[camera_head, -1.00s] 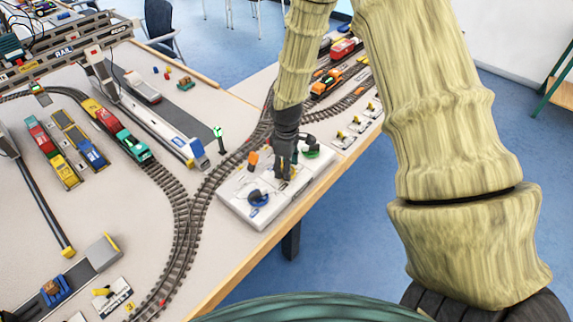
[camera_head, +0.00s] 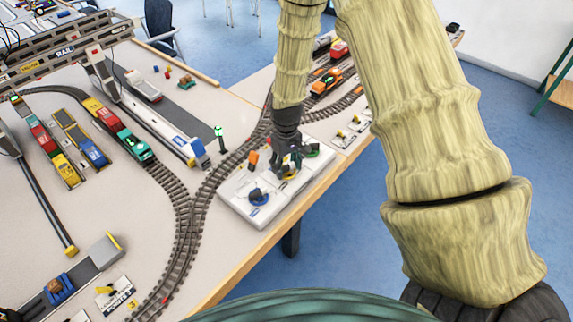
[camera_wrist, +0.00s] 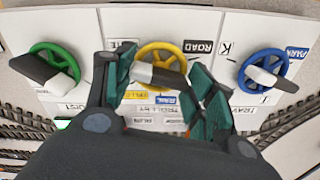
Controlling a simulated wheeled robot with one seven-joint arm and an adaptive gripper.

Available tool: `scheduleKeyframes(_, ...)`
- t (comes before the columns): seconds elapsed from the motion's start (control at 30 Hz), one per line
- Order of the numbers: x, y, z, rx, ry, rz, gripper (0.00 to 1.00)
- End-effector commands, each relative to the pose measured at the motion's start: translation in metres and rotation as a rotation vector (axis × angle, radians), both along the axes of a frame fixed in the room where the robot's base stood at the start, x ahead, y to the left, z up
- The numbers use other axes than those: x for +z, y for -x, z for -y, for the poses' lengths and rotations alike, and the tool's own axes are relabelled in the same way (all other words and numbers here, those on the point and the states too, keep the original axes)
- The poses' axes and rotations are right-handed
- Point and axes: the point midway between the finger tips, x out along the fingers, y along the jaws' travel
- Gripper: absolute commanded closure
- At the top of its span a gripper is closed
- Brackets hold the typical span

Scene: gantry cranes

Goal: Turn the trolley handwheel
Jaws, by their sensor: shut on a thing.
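The trolley handwheel is the yellow wheel (camera_wrist: 163,58) in the middle of the control panel, with "TROLLEY" lettering beside it in the wrist view. A white and dark handle piece (camera_wrist: 158,75) crosses the wheel. My gripper (camera_wrist: 165,95) has its green-padded fingers on both sides of this handle piece and is shut on the handwheel; the exact contact is hard to see. In the head view my gripper (camera_head: 286,168) is down at the white panel (camera_head: 235,201) and hides most of the yellow wheel.
A green handwheel (camera_wrist: 62,58) and a blue handwheel (camera_wrist: 264,70) flank the yellow one closely. Curved rail track (camera_head: 190,215) runs left of the panel. Small lever boxes (camera_head: 350,132) stand beyond it. The table's wooden edge (camera_head: 240,275) lies at the near side.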

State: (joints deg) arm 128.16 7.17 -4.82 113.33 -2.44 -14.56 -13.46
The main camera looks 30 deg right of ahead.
Motion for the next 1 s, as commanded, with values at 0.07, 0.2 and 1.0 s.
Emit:
scheduleKeyframes(0.07,0.0014,-0.0021,0.0008,-0.008,0.001,0.005,0.69)
scheduleKeyframes(0.2,0.0015,-0.0023,0.0009,-0.012,0.001,0.005,0.69)
scheduleKeyframes(1.0,0.0053,-0.0012,0.0002,-0.010,0.001,0.003,0.23)
